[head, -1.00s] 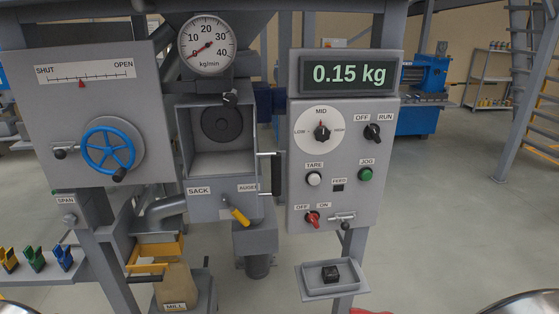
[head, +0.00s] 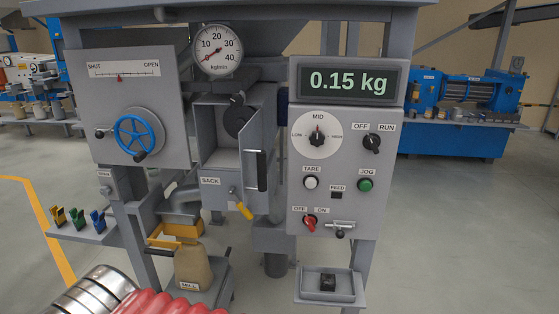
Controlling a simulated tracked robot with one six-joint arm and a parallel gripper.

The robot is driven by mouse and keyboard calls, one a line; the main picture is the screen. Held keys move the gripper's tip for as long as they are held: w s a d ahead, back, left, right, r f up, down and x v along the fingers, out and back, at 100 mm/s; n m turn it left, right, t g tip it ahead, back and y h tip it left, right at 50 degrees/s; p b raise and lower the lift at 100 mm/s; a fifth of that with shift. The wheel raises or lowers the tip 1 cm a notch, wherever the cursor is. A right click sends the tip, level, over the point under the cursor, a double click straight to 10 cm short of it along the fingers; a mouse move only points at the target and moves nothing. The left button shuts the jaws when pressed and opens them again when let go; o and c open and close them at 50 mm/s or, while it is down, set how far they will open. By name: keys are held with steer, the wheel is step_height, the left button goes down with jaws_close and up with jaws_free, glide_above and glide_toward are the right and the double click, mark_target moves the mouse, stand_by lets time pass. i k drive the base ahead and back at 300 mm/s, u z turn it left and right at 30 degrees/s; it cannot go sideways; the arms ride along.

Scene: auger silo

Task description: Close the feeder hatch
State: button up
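The feeder hatch door (head: 251,178) is a grey panel hinged on the right side of the open-fronted feeder box (head: 216,163) in the head view. It stands open, swung outward toward me, and has a dark upright handle (head: 262,170) near its free edge. Inside the box a dark round part (head: 236,121) shows, partly hidden by the door. My gripper is not in view, so its state and its place relative to the door are hidden.
A control panel (head: 340,180) reading 0.15 kg stands right of the hatch. A blue handwheel (head: 139,134) is left of it. A yellow-handled lever (head: 245,210) sits below. A sack (head: 193,267) stands lower left. Ribbed silver and red parts fill the bottom left. Floor at right is clear.

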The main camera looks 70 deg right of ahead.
mark_target(262, 156)
steer(key=k, duration=0.9)
steer(key=z, duration=1.5)
steer(key=i, duration=1)
steer(key=u, duration=0.05)
